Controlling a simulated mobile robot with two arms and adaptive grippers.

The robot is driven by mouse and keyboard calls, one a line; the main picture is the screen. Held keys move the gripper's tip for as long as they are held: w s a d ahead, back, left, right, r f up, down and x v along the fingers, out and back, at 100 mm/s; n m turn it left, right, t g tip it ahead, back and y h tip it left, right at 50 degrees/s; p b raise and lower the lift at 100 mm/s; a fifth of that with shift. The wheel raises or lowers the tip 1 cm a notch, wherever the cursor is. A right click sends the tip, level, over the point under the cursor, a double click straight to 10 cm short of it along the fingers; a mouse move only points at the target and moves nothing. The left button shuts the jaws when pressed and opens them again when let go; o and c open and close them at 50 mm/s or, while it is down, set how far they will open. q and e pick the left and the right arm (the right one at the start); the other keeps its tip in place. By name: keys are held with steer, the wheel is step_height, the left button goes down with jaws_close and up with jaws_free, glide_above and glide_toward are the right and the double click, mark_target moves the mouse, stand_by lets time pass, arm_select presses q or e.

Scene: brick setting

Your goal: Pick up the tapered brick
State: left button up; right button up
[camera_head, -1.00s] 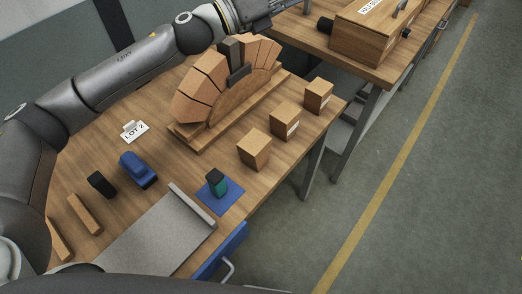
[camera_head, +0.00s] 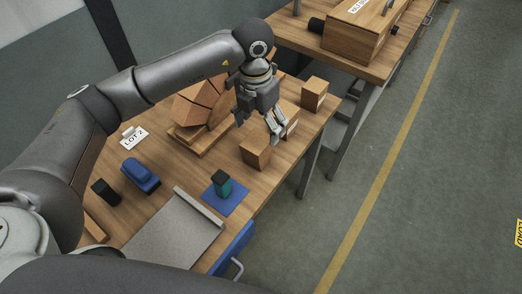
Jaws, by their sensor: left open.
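Three loose wooden bricks stand in a row along the table's right edge: a near brick (camera_head: 256,153), a middle brick (camera_head: 292,127) and a far brick (camera_head: 314,95). The near one looks slightly tapered, but I cannot tell for certain which is the tapered brick. My left gripper (camera_head: 258,131) points down with its fingers apart, above the near and middle bricks. It holds nothing and partly hides the middle brick. An arch of wedge-shaped bricks (camera_head: 196,101) stands behind, partly covered by my left arm. My right gripper is out of view.
A LOT 2 sign (camera_head: 133,138), a blue tool (camera_head: 140,174), a black block (camera_head: 105,192) and a grey board (camera_head: 165,238) lie on the left and near table. A green-and-black item (camera_head: 221,184) stands on a blue mat (camera_head: 236,203). A wooden box (camera_head: 356,33) sits on the far table.

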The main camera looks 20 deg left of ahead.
mark_target(257, 141)
arm_select(q)
steer(key=shift+a+f+y, duration=0.1)
steer(key=shift+a+y, duration=0.2)
steer(key=shift+a, duration=0.1)
step_height(257, 141, down, 5)
steer(key=shift+w+a+f+p, duration=0.1)
steer(key=shift+f+p, duration=0.05)
steer(key=shift+p, duration=0.45)
steer(key=f, duration=0.1)
steer(key=f+p, duration=0.1)
steer(key=f, duration=0.1)
steer(key=w+f+p, duration=0.1)
steer(key=shift+a+f, duration=0.15)
steer(key=shift+f, duration=0.55)
steer(key=c, duration=1.3)
